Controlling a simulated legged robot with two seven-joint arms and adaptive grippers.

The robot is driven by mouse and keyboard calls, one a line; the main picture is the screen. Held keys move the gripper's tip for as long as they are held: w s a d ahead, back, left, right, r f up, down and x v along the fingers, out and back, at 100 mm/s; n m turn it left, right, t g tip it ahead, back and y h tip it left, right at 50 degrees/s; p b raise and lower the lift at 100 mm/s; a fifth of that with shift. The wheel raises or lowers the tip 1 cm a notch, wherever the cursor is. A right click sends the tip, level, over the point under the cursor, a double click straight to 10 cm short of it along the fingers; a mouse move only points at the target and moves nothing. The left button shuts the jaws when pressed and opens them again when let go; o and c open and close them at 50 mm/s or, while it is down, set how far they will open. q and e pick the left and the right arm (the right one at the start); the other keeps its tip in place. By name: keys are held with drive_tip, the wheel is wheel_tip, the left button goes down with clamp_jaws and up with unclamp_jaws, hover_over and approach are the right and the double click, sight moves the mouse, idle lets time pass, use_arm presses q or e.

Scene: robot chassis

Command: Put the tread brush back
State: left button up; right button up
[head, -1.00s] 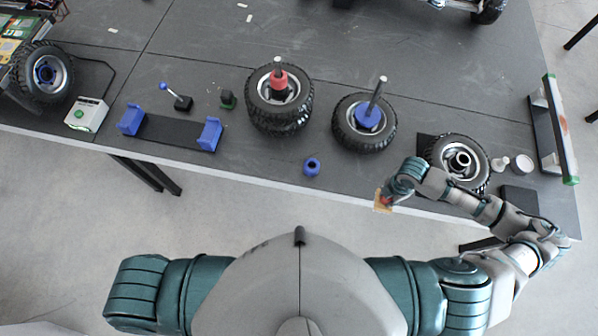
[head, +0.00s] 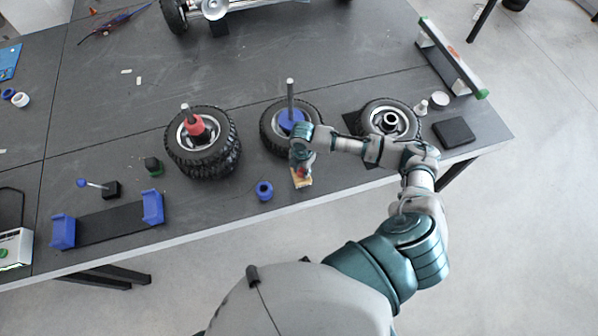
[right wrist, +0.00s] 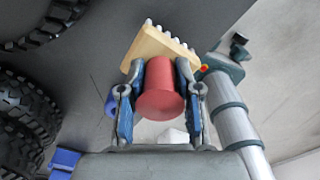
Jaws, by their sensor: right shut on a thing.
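The tread brush has a pale wooden head (head: 302,179) with pale bristle tufts and a red handle (right wrist: 160,88). My right gripper (head: 302,165) is shut on the red handle, with one finger on each side in the right wrist view (right wrist: 158,105). The brush is over the table's front strip, before the tire with the blue hub; its exact height is unclear. A holder with two blue end blocks (head: 152,207) and a black base (head: 108,223) stands empty at the front left. My left gripper is not in the head view.
A blue ring (head: 265,191) lies just left of the brush. Stacked tires with a red hub (head: 203,155), a tire with a blue hub (head: 270,135) and another tire (head: 390,120) stand behind. A blue-knobbed lever (head: 110,188) and a green-black block (head: 153,166) are near the holder.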

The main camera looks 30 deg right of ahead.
sight(300, 173)
drive_tip(key=shift+w+a+f, duration=0.15)
drive_tip(key=shift+w+a, duration=0.1)
drive_tip(key=shift+w, duration=0.25)
drive_tip(key=shift+d+f, duration=0.15)
drive_tip(key=shift+f, duration=0.7)
drive_tip(key=shift+d+f, duration=0.1)
drive_tip(key=shift+f, duration=0.75)
drive_tip(key=o, duration=1.1)
drive_tip(key=shift+a, duration=0.1)
wheel_tip(300, 173, up, 12)
drive_tip(key=shift+r, duration=0.1)
